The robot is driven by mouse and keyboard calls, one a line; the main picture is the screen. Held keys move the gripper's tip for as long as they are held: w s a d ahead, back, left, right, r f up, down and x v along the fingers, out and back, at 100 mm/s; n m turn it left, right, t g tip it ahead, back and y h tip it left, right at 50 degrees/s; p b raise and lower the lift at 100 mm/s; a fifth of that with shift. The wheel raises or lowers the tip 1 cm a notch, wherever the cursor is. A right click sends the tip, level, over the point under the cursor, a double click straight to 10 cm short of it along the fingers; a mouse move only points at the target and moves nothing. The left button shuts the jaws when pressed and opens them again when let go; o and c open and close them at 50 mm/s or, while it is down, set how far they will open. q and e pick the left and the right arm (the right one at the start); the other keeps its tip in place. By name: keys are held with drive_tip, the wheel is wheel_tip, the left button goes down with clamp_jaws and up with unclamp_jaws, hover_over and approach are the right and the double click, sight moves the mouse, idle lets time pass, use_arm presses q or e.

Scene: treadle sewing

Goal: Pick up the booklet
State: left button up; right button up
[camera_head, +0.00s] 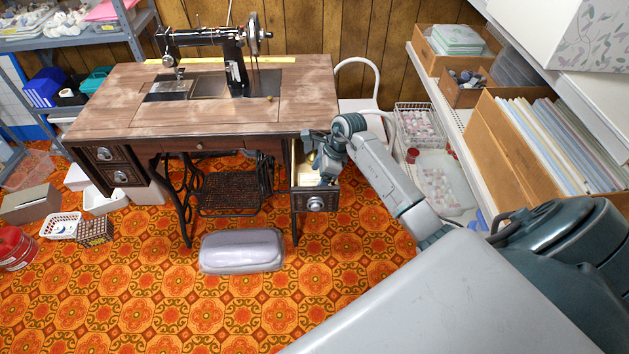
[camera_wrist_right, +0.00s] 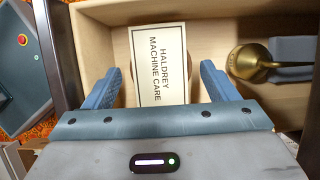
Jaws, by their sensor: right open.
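The booklet (camera_wrist_right: 158,65) is cream with a dark border and reads "HALDREY MACHINE CARE". It lies inside the open drawer (camera_head: 316,201) at the right of the sewing table (camera_head: 210,112). In the right wrist view, my right gripper (camera_wrist_right: 160,85) is open, with one blue finger on each side of the booklet and gaps between. I cannot tell how high the fingers are above it. In the head view my right gripper (camera_head: 325,168) is over the drawer and hides much of its inside. My left gripper is not in view.
A brass object (camera_wrist_right: 250,62) and a blue-grey item (camera_wrist_right: 292,50) lie in the drawer right of the booklet. The pale drawer walls (camera_wrist_right: 120,14) enclose them closely. A grey case (camera_head: 242,250) is on the floor before the table. A shelf with boxes (camera_head: 510,140) stands at right.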

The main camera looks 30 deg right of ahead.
drive_tip(key=shift+c, duration=0.2)
drive_tip(key=c, duration=1)
drive_tip(key=shift+r, duration=0.1)
drive_tip(key=shift+c, duration=0.2)
